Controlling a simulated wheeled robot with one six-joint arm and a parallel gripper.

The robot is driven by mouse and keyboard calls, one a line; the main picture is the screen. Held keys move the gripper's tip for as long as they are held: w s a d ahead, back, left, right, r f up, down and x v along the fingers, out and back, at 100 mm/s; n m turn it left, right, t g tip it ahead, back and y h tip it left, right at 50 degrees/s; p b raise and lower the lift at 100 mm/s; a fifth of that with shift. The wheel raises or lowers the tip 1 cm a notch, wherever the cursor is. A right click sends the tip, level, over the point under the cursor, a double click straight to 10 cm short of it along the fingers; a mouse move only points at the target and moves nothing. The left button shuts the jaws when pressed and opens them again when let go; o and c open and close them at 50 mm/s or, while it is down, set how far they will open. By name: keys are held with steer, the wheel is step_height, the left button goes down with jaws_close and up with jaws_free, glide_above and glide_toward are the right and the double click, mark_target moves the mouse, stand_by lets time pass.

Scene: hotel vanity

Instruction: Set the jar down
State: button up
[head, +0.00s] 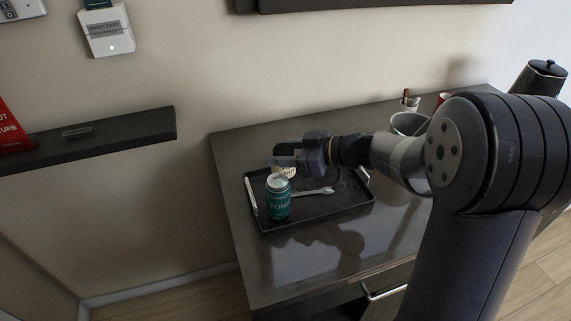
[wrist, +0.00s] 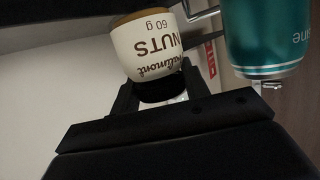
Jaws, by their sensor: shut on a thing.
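The jar is cream with a brown end and "NUTS 60 g" lettering. In the wrist view the jar (wrist: 146,48) sits between the two fingers of my gripper (wrist: 160,88), which is shut on it; its lettering appears upside down there. In the head view my gripper (head: 287,154) is over the back left of the black tray (head: 318,216). The jar (head: 287,171) shows just under it, partly hidden by the gripper and a teal can. I cannot tell whether its base touches the tray.
The teal can (head: 278,199) stands on the tray close in front of the jar; it also shows in the wrist view (wrist: 262,38). A pale spoon-like utensil (head: 314,191) lies to the right. The tray's front right is bare. A grey bucket (head: 408,122) stands behind my arm.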

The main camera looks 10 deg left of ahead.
step_height(320, 180, down, 4)
steer(key=shift+r, duration=0.15)
stand_by(0.4)
steer(key=o, duration=1.1)
steer(key=shift+c, duration=0.2)
steer(key=shift+r, duration=0.15)
steer(key=b+v, duration=0.1)
steer(key=v, duration=0.6)
steer(key=shift+d, duration=0.25)
